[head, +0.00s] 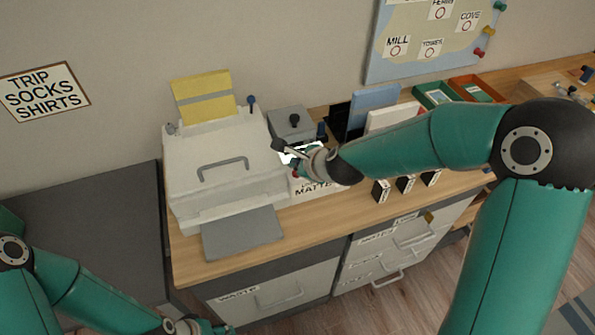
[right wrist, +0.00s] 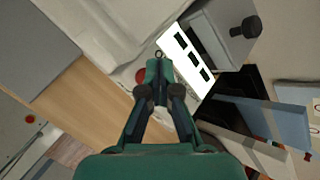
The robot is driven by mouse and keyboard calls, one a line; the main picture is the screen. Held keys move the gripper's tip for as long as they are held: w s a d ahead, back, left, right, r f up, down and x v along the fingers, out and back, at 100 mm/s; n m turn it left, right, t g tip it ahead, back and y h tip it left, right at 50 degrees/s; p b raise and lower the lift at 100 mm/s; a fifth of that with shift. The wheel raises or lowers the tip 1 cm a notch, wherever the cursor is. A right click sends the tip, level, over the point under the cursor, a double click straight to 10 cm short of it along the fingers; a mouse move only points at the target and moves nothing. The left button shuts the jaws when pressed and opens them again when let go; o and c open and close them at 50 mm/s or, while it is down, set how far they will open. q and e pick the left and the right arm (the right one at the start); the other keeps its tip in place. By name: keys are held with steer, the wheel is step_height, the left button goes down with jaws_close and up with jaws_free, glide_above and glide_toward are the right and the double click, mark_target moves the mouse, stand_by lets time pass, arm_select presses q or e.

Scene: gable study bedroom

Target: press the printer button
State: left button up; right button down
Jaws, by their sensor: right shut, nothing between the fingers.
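The white printer (head: 222,165) stands on the desk in the head view, with yellow sheets at its back and a grey tray in front. My right gripper (head: 303,164) is at its right side, shut and empty. In the right wrist view the closed fingertips (right wrist: 156,66) are over a pale surface, beside a round red button (right wrist: 141,76) that the fingers partly cover. I cannot tell whether they touch it. A bright white panel with dark squares (right wrist: 188,60) lies just right of the fingers. My left gripper (head: 200,326) is low at the picture's bottom edge, its jaws unclear.
A grey box with a dark knob (head: 292,123) stands behind my right gripper. A box labelled MATTE (head: 318,188) is below it. Blue and white upright folders (head: 373,105) and small black-and-white boxes (head: 405,184) are to the right. The desk front (head: 200,262) is partly clear.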

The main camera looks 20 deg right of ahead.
steer(key=shift+f, duration=0.1)
stand_by(0.3)
steer(key=shift+f+b, duration=0.3)
steer(key=shift+b, duration=0.2)
steer(key=shift+f+b, duration=0.4)
steer(key=shift+b, duration=0.05)
stand_by(0.5)
steer(key=shift+r, duration=0.1)
steer(key=shift+r+p, duration=0.75)
steer(key=shift+p, duration=0.05)
steer(key=shift+r, duration=0.1)
step_height(320, 180, up, 5)
steer(key=p, duration=0.4)
steer(key=shift+p, duration=0.4)
stand_by(0.4)
